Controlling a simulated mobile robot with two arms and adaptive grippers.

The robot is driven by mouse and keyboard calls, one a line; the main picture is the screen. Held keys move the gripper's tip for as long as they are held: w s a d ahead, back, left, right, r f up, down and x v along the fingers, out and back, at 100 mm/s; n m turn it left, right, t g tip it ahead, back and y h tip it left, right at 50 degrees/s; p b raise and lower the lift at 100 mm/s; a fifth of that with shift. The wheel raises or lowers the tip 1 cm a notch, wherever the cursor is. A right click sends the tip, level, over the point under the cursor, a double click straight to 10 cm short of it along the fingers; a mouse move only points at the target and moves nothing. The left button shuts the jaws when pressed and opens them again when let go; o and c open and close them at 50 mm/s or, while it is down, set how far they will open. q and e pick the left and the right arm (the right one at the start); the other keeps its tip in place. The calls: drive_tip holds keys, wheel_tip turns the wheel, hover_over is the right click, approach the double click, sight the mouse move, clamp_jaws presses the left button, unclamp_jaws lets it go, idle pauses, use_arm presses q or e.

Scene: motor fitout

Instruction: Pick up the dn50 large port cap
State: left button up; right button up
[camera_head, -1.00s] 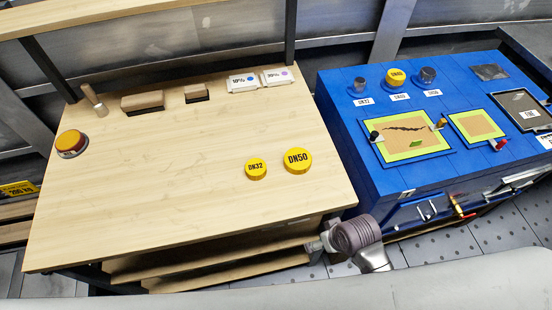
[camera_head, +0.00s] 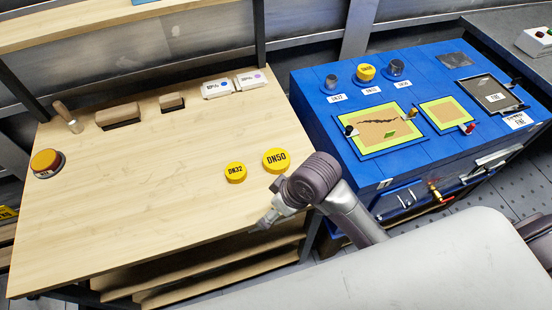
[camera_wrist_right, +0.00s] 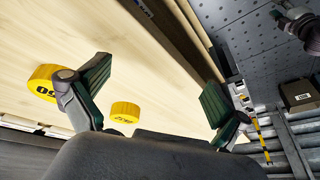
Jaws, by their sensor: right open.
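The large yellow DN50 port cap (camera_head: 276,160) lies flat on the wooden tabletop near its right side, label up. It also shows at the left of the right wrist view (camera_wrist_right: 45,82), partly behind a finger. The smaller yellow DN32 cap (camera_head: 235,172) lies just left of it and shows between the fingers in the wrist view (camera_wrist_right: 124,112). My right gripper (camera_head: 268,216) is above the table's front right edge, on the near side of the DN50 cap. Its fingers (camera_wrist_right: 153,76) are spread wide and empty. My left gripper is not in view.
The wooden table (camera_head: 150,205) also holds a yellow-topped button (camera_head: 46,162), wooden blocks and two white labelled boxes. A blue workbench (camera_head: 350,175) stands to the right, with another yellow cap (camera_head: 365,72) on a port. The tabletop around the caps is mostly clear.

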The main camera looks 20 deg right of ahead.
drive_tip(key=w, duration=0.1)
drive_tip(key=w+a+r+n, duration=0.1)
drive_tip(key=w+r+n, duration=0.1)
drive_tip(key=shift+w+a+g, duration=0.3)
drive_tip(key=w+r, duration=0.1)
drive_tip(key=w+r+n, duration=0.1)
drive_tip(key=w, duration=0.1)
drive_tip(key=w+r+n+h, duration=0.1)
drive_tip(key=shift+w+d+r+g, duration=0.2)
drive_tip(key=shift+d+g, duration=0.1)
drive_tip(key=shift+g, duration=0.1)
drive_tip(key=w+d+r+n+g+h, duration=0.1)
drive_tip(key=w+d+r+n+h, duration=0.1)
drive_tip(key=w+d+r, duration=0.5)
hover_over(277, 159)
wheel_tip(277, 159, down, 7)
drive_tip(key=shift+s+f+p, duration=0.1)
drive_tip(key=shift+f+p, duration=0.05)
drive_tip(key=shift+p, duration=0.15)
drive_tip(key=shift+f+p, duration=0.5)
drive_tip(key=shift+f, duration=2.2)
drive_tip(key=c, duration=0.8)
